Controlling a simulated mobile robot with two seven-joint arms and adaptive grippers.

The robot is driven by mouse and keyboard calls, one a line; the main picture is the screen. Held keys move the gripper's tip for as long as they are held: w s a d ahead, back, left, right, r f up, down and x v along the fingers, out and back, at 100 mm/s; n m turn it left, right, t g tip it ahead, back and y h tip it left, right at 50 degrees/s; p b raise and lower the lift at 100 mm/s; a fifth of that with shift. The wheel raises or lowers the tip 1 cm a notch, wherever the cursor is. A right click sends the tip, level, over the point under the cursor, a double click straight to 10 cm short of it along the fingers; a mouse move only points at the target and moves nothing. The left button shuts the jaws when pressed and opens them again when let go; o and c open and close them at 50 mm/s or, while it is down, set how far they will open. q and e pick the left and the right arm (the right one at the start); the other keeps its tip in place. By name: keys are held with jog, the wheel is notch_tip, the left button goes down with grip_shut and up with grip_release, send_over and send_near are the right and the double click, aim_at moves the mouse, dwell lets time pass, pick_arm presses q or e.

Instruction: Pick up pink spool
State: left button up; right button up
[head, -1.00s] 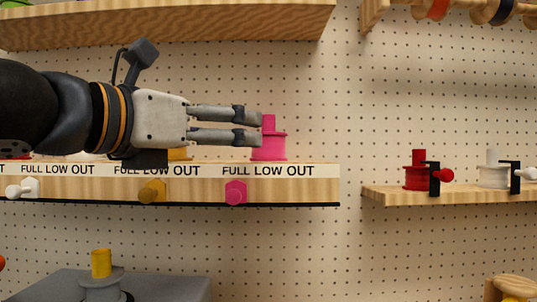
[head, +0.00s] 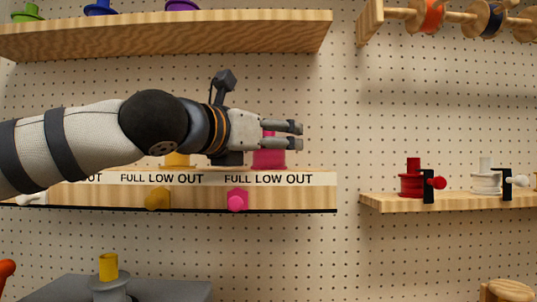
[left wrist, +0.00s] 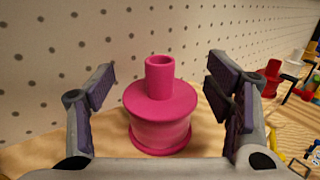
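The pink spool (head: 268,158) stands upright at the right end of the labelled wooden shelf, partly hidden behind my left gripper (head: 298,135) in the head view. In the left wrist view the pink spool (left wrist: 160,105) stands between the two spread fingers of my left gripper (left wrist: 162,90), with a gap on each side. The left gripper is open and holds nothing. My right gripper is in neither view.
The labelled shelf (head: 300,197) carries a yellow spool (head: 177,160) left of the pink one. Another shelf (head: 440,203) at right holds a red spool (head: 412,180) and a white spool (head: 485,178). An upper shelf (head: 250,35) runs above my arm.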

pick_arm(q)
jog(key=c, duration=0.9)
